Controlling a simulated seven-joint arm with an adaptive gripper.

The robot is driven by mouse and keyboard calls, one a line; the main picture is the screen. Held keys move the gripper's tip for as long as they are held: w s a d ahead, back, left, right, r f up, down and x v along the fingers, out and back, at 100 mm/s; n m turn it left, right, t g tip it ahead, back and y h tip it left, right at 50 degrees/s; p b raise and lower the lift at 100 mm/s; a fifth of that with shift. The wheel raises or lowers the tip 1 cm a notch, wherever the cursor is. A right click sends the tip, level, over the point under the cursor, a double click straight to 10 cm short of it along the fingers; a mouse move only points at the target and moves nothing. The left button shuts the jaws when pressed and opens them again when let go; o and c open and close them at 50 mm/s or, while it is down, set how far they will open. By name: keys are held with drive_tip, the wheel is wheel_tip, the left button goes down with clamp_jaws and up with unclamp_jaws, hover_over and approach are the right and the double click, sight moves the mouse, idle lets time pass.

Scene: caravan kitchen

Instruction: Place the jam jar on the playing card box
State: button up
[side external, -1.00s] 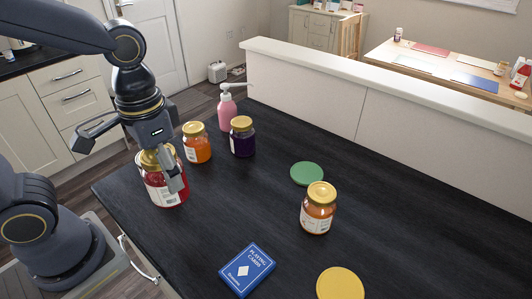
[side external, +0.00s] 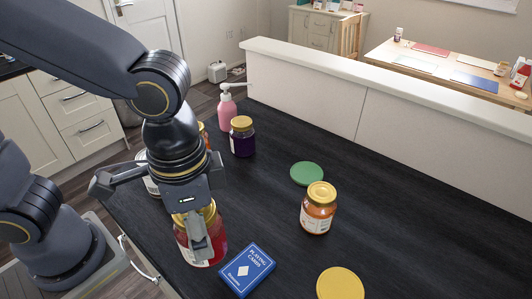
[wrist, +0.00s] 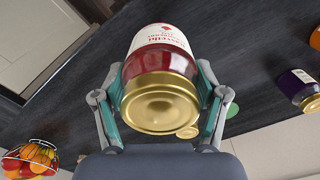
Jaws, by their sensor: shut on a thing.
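A red jam jar (side external: 212,250) with a gold lid and pale label is held in my gripper (side external: 196,222). In the wrist view the jar (wrist: 162,60) sits between both fingers, its gold lid facing the camera. In the side view it is just left of the blue playing card box (side external: 248,270), which lies flat on the dark counter with its top bare. Whether the jar's base is clear of the counter is hard to tell. The card box is not seen in the wrist view.
An orange jar (side external: 318,210), a green disc (side external: 307,173) and a yellow disc (side external: 340,284) lie right of the card box. A purple jar (side external: 242,138) and pink pump bottle (side external: 227,108) stand at the back. Another orange jar is mostly hidden behind my arm.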

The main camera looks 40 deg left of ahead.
drive_tip(key=shift+w+d+f, duration=0.6)
drive_tip(key=shift+w+f, duration=0.3)
drive_tip(key=shift+f, duration=0.7)
drive_tip(key=shift+w+d+f, duration=0.65)
drive_tip(key=shift+w+f, duration=0.2)
drive_tip(key=shift+f, duration=0.75)
drive_tip(key=shift+w+d+f, duration=0.6)
drive_tip(key=shift+w+f, duration=0.3)
drive_tip(key=shift+f, duration=0.7)
drive_tip(key=shift+f, duration=0.1)
drive_tip(key=o, duration=1.6)
wheel_tip(320, 180, up, 12)
drive_tip(key=a+r+n+t, duration=0.1)
drive_tip(key=a+n+t, duration=0.1)
drive_tip(key=a, duration=0.5)
drive_tip(key=s+a+r+n+t, duration=0.1)
drive_tip(key=a+r+n, duration=0.1)
drive_tip(key=a, duration=0.6)
drive_tip(key=s+a+r+n+t, duration=0.1)
drive_tip(key=a+r+n+t, duration=0.1)
drive_tip(key=a, duration=0.6)
drive_tip(key=shift+s+t, duration=0.1)
drive_tip(key=shift+t, duration=0.2)
